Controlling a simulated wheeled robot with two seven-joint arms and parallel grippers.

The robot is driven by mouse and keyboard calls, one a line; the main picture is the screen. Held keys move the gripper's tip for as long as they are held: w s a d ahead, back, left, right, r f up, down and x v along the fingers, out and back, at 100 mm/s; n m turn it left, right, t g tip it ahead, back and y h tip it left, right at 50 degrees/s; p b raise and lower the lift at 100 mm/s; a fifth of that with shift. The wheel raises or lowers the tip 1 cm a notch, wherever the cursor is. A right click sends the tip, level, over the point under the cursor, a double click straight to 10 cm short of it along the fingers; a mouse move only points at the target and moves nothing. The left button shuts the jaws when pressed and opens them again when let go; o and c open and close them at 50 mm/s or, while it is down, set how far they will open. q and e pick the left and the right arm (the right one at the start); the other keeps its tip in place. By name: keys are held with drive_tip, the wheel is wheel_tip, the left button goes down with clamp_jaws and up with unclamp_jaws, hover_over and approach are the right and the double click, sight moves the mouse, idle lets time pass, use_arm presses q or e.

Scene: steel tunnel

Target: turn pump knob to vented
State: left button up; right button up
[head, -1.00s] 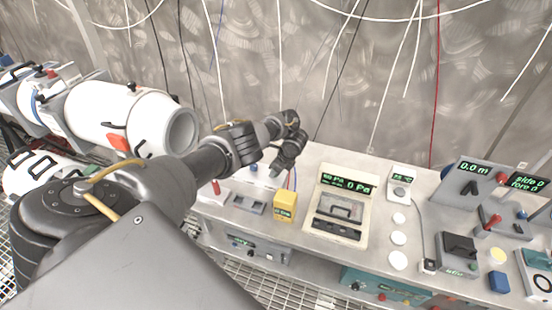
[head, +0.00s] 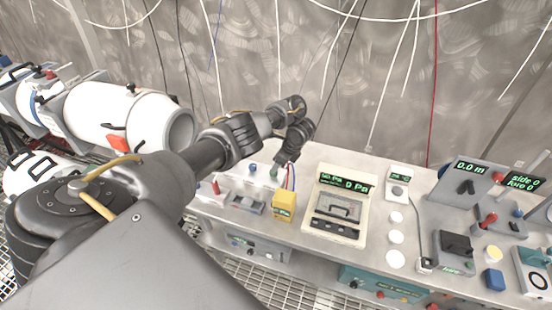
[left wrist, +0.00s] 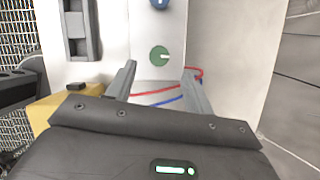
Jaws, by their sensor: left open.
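A round green knob (left wrist: 160,56) with a pale mark pointing right sits on a light panel (left wrist: 143,20) in the left wrist view. The green knob also shows in the head view (head: 274,171), partly close to my gripper. A blue knob (left wrist: 159,3) is further along the same panel. I cannot read any label saying which is the pump knob or its vented position. My left gripper (left wrist: 158,74) is open and empty, its fingers pointing at the panel on either side of the green knob's line. It also shows in the head view (head: 281,161). My right gripper is not in view.
Red and blue wires (left wrist: 165,95) run below the green knob between the fingers. A yellow box (head: 284,206), a red-handled lever (head: 216,188) and a pressure display unit (head: 336,207) stand nearby on the bench. A white cylinder (head: 125,118) lies left.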

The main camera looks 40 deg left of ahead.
use_arm(q)
drive_tip(key=p+v, duration=0.3)
drive_tip(key=v, duration=0.2)
drive_tip(key=shift+s+f, duration=0.1)
drive_tip(key=shift+f, duration=0.05)
idle(0.4)
